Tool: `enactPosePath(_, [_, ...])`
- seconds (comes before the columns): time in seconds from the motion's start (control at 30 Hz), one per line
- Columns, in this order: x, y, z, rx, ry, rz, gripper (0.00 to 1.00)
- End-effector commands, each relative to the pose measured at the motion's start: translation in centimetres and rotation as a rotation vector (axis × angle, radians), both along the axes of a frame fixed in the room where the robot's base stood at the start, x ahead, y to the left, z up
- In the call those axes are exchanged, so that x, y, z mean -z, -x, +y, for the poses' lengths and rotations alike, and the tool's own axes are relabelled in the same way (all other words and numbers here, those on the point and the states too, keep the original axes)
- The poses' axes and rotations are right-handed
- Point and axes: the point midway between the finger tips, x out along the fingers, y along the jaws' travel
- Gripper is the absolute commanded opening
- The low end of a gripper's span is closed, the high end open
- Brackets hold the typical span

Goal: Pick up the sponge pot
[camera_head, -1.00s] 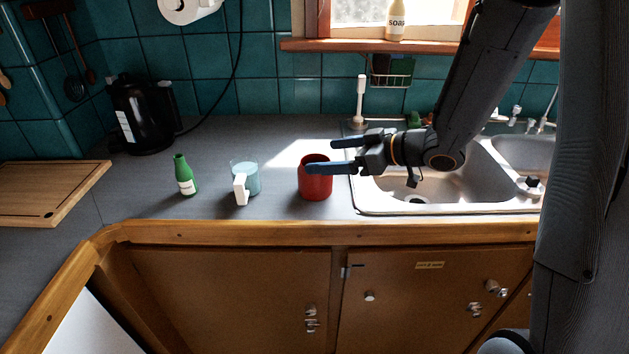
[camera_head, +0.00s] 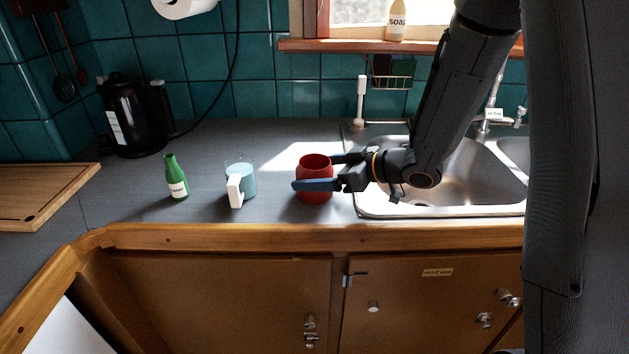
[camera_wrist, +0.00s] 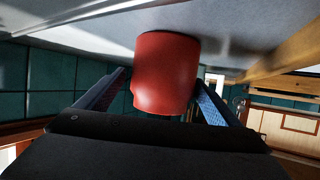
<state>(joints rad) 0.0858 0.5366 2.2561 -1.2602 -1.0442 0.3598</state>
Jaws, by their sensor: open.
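A red pot (camera_head: 314,169) stands upright on the grey counter, just left of the sink. It is the likely sponge pot; I see no sponge in it. My gripper (camera_head: 312,172) is open and comes at the pot from the right, one finger in front of it and the other at its far side. In the wrist view the red pot (camera_wrist: 166,72) sits between the two open fingers (camera_wrist: 160,95). I cannot tell whether either finger touches it.
A cup with a white handle (camera_head: 240,182) and a green bottle (camera_head: 175,178) stand left of the pot. The sink (camera_head: 455,180) lies to the right. A black kettle (camera_head: 130,118) and a wooden board (camera_head: 40,190) are further left. Counter behind the pot is clear.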

Motion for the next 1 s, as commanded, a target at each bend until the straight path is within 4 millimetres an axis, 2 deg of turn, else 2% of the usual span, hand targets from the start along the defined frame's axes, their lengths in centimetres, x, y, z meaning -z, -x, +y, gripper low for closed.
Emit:
enactPosePath(0.1, [0.8, -0.3, 1.5, -0.004, 0.000, 0.003, 0.87])
enactPosePath(0.3, [1.7, -1.5, 3.3, -0.002, 0.000, 0.001, 0.87])
enactPosePath(0.6, [1.9, -1.7, 3.6, 0.000, 0.001, 0.001, 0.87])
enactPosePath(1.0, [1.9, -1.7, 3.6, 0.000, 0.001, 0.001, 0.19])
